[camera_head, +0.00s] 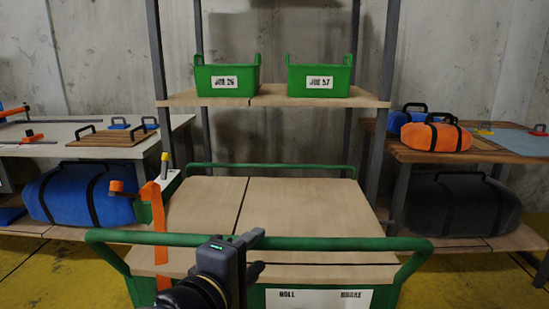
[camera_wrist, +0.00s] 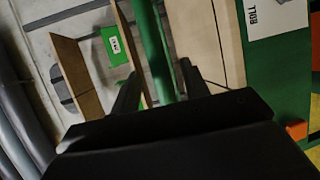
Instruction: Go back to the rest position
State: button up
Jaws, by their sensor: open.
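My gripper (camera_head: 252,252) is at the bottom centre of the head view, in front of the near green rail of a trolley (camera_head: 300,210). In the wrist view the two dark fingers of my gripper (camera_wrist: 158,84) stand apart with nothing held between them. The trolley's green rail (camera_wrist: 152,50) shows beyond the fingers. I cannot tell exactly how far the fingers are from the rail.
Two green bins (camera_head: 226,78) (camera_head: 319,78) stand on a shelf behind the trolley. A blue bag (camera_head: 75,193) lies left and a dark bag (camera_head: 460,205) right. The trolley top is clear.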

aim_at(269, 239)
jog(key=shift+b+x, duration=0.6)
jog(key=shift+x, duration=2.4)
jog(key=shift+a, duration=0.1)
